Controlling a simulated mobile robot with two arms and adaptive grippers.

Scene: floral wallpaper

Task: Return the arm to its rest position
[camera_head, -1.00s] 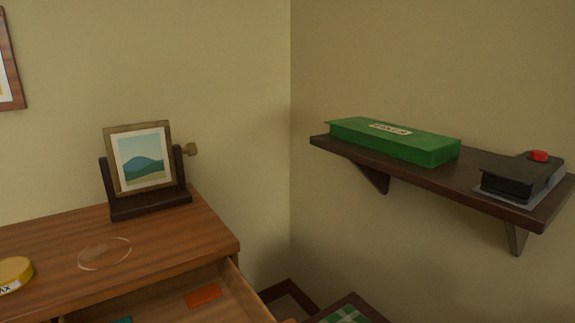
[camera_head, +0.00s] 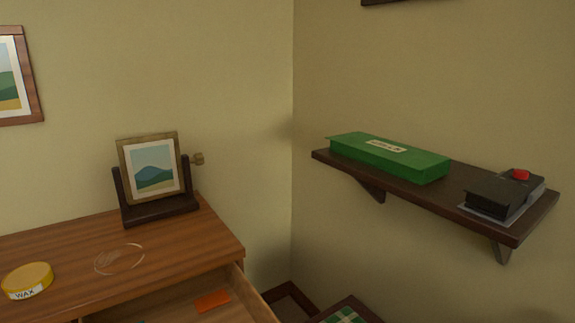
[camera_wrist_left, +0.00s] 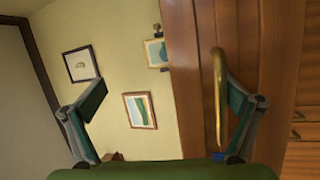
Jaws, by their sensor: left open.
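My left gripper (camera_wrist_left: 160,112) shows in the left wrist view with its two fingers spread wide and nothing between them. Behind it are a wall with framed pictures and brown wooden furniture with a brass handle (camera_wrist_left: 219,95). The handle passes close to the right finger in the picture; I cannot tell how far apart they are. Neither gripper shows in the head view. My right gripper is not in any view.
In the head view, a wooden dresser (camera_head: 190,240) with an open drawer (camera_head: 180,308) carries a framed picture on a stand (camera_head: 153,170) and a wax tin (camera_head: 27,281). A wall shelf (camera_head: 420,192) holds a green box (camera_head: 388,158) and a black box (camera_head: 500,195).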

